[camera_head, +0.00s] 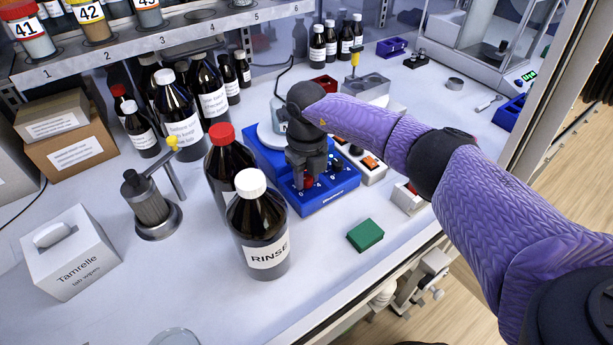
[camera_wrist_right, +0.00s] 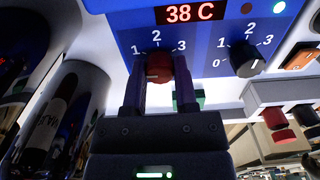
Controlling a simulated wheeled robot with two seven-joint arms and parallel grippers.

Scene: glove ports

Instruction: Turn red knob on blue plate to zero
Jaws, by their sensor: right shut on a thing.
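The blue plate (camera_head: 262,158) is a blue heating unit on the bench, with a front panel that shows in the right wrist view (camera_wrist_right: 205,42). Its red knob (camera_wrist_right: 159,67) has the marks 1, 2 and 3 around it; I cannot tell clearly where it points. My right gripper (camera_head: 307,178) reaches down to the panel and is shut on the red knob, a finger on each side, as the right wrist view (camera_wrist_right: 160,85) shows. In the head view a little of the red knob (camera_head: 309,183) shows between the fingers. My left gripper is out of view.
A black knob (camera_wrist_right: 246,60) sits right of the red one, below a 38 C display (camera_wrist_right: 190,12). A RINSE bottle (camera_head: 262,225) and a red-capped bottle (camera_head: 222,165) stand close to the left of the gripper. A green block (camera_head: 365,235) lies in front, with clear bench around it.

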